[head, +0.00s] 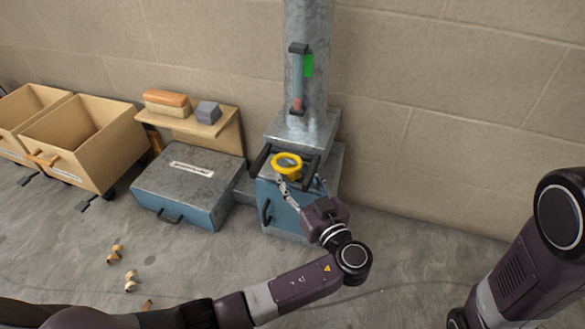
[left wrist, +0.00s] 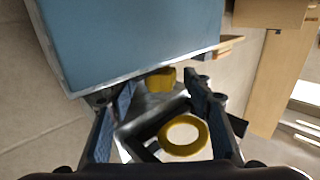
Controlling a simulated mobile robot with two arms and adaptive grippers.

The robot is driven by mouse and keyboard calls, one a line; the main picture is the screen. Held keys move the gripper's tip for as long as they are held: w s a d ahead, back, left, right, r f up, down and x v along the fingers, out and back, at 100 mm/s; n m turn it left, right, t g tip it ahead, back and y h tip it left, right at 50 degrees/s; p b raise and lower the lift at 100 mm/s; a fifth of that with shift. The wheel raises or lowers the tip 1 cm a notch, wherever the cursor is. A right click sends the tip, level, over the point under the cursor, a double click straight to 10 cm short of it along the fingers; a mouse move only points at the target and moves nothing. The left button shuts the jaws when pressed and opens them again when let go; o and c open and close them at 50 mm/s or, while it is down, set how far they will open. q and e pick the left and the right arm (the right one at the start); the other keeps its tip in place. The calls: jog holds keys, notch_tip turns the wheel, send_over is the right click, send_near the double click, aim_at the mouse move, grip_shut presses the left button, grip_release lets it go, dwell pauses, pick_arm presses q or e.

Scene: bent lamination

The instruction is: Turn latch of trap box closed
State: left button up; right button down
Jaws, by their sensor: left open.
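The trap box is a blue metal box (head: 280,212) with a grey top, standing against the wall below a metal duct. A yellow ring-shaped latch (head: 287,158) sits on its top between two black bars. In the left wrist view the yellow ring (left wrist: 183,150) lies below and between the fingers, and a second yellow part (left wrist: 162,78) shows near the fingertips. My left gripper (head: 302,182) is open at the front of the box top, close to the ring; its fingers also show apart in the left wrist view (left wrist: 160,88). I cannot tell whether they touch the ring. My right gripper is not in view.
A low blue-grey box (head: 190,180) stands left of the trap box. Behind it a wooden shelf (head: 225,128) holds a brush and a grey block. Wooden bins (head: 85,140) stand further left. Wood shavings (head: 130,280) lie on the floor. Floor to the right is clear.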

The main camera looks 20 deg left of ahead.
pick_arm(q)
jog(key=c, duration=1.1)
jog(key=shift+c, duration=0.2)
